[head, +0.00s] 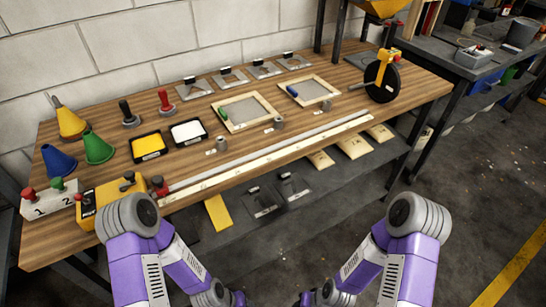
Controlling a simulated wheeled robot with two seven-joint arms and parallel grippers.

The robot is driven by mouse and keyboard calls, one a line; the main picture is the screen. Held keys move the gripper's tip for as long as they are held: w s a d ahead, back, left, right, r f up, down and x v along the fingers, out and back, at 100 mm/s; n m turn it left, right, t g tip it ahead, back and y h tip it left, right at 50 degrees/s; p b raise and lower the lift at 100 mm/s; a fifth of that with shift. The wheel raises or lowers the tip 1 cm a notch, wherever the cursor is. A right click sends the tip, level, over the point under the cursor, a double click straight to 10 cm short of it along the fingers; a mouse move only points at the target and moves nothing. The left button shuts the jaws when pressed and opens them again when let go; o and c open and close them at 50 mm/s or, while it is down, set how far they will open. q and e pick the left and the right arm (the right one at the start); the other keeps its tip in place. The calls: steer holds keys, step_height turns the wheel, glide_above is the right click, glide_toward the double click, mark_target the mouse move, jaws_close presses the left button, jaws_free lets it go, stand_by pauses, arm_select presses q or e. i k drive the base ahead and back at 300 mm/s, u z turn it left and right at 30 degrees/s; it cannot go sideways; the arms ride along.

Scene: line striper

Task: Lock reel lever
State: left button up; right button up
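A black reel-like wheel (388,82) with a yellow bracket stands upright at the right end of the wooden bench. A small red part shows near the bracket's top; I cannot tell whether it is a lever. A yellow box (103,207) with a black knob or lever (128,181) on top sits at the bench's front left. Which of these is the reel lever is not clear. My two purple arms bend down at the bottom edge, away from the bench top. My grippers do not show clearly.
The wooden bench (62,222) holds yellow, blue and green cones, black and red handled stamps, yellow and white pads, and framed screens (245,112). A long strip (260,158) runs along its front. A grey shelf with plates lies below. Open floor lies at right.

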mark_target(77, 197)
steer(key=u, duration=0.15)
steer(key=k, duration=0.25)
steer(key=u, duration=1.4)
steer(key=k, duration=0.5)
steer(key=z, duration=0.3)
steer(key=i, duration=0.6)
steer(key=u, duration=0.5)
